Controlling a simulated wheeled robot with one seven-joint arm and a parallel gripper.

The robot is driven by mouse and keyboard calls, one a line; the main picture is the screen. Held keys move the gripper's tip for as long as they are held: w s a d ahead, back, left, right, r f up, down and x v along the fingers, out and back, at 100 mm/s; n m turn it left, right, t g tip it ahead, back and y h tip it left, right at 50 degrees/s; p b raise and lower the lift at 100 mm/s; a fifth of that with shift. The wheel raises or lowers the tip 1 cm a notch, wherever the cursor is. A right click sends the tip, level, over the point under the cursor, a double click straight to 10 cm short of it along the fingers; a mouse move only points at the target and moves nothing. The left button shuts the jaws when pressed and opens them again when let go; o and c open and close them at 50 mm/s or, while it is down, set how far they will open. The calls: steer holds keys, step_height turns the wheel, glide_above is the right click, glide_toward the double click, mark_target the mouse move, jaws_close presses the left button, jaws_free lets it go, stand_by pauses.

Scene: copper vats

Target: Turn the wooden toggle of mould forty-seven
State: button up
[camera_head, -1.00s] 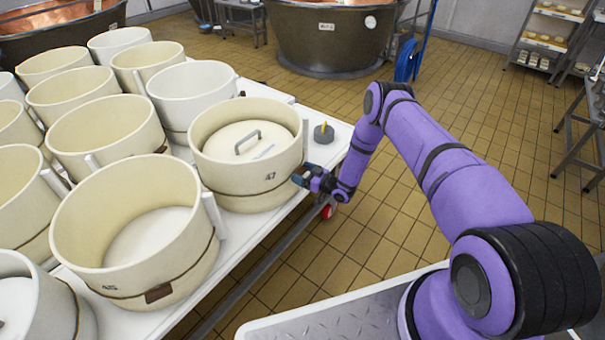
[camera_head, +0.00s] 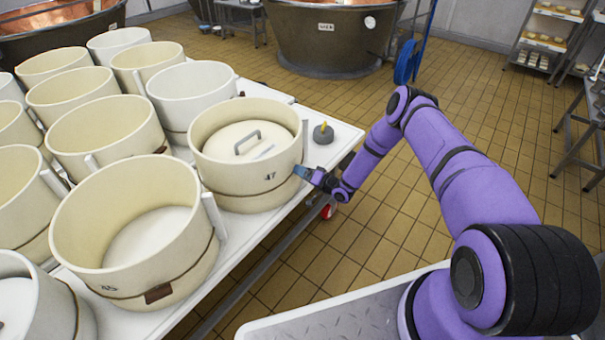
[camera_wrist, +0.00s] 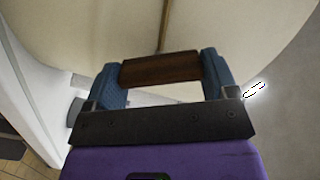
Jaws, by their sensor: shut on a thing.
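Mould forty-seven (camera_head: 240,172) is a cream round tub with the number 47 on its side, a cord around it and a lid (camera_head: 240,143) with a grey handle inside. My gripper (camera_head: 303,172) is at its right side in the head view. In the wrist view its blue fingers (camera_wrist: 160,72) stand on either side of the brown wooden toggle (camera_wrist: 160,69) and are shut on it. The toggle lies crosswise between the fingers, against the tub wall, with the cord running up from it. In the head view the gripper hides the toggle.
Mould 45 (camera_head: 130,255) stands nearer on the white table (camera_head: 258,225), with several other tubs to the left. A grey weight with a yellow top (camera_head: 323,133) sits right of mould forty-seven.

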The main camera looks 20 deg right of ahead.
steer(key=m, duration=0.7)
steer(key=shift+f, duration=0.2)
stand_by(0.5)
steer(key=o, duration=0.8)
steer(key=shift+s+d, duration=0.1)
steer(key=shift+d, duration=0.05)
steer(key=v, duration=1)
steer(key=shift+s+d, duration=0.2)
steer(key=shift+s, duration=0.05)
